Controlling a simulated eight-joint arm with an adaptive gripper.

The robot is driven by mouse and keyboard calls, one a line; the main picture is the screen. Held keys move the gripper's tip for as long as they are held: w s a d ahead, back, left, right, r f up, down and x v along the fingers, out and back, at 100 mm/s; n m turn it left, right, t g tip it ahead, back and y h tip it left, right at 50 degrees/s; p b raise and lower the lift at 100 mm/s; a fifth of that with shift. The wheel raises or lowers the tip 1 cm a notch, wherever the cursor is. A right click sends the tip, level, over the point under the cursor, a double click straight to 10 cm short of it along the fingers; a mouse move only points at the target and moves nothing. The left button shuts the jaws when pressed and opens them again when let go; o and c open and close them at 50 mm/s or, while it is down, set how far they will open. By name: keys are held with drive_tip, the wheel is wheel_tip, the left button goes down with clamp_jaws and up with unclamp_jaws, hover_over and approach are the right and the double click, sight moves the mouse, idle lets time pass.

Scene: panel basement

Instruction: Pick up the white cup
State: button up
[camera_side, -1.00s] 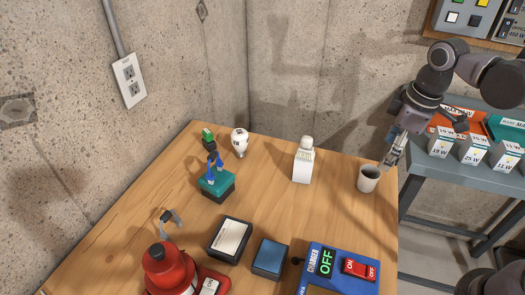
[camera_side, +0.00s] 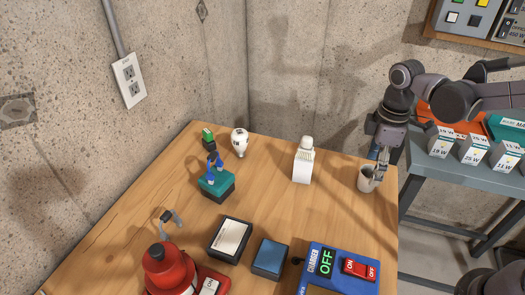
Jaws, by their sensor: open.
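The white cup (camera_side: 364,181) stands upright at the right edge of the wooden table (camera_side: 298,215). My gripper (camera_side: 377,173) points down at the cup's right side, with its fingers at the rim and partly covering the cup. The fingers are open. I cannot tell whether one finger is inside the cup or whether they touch it.
A white bottle-like object (camera_side: 303,162) stands left of the cup. A light bulb (camera_side: 239,142), a teal box (camera_side: 216,184), a blue charger (camera_side: 340,270) and a red device (camera_side: 168,268) are also on the table. A grey shelf (camera_side: 455,175) with boxes stands at the right.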

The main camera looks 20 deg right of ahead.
sight(366, 171)
drive_tip(key=shift+w+f, duration=0.15)
drive_tip(key=shift+f, duration=2.35)
drive_tip(key=c, duration=1.1)
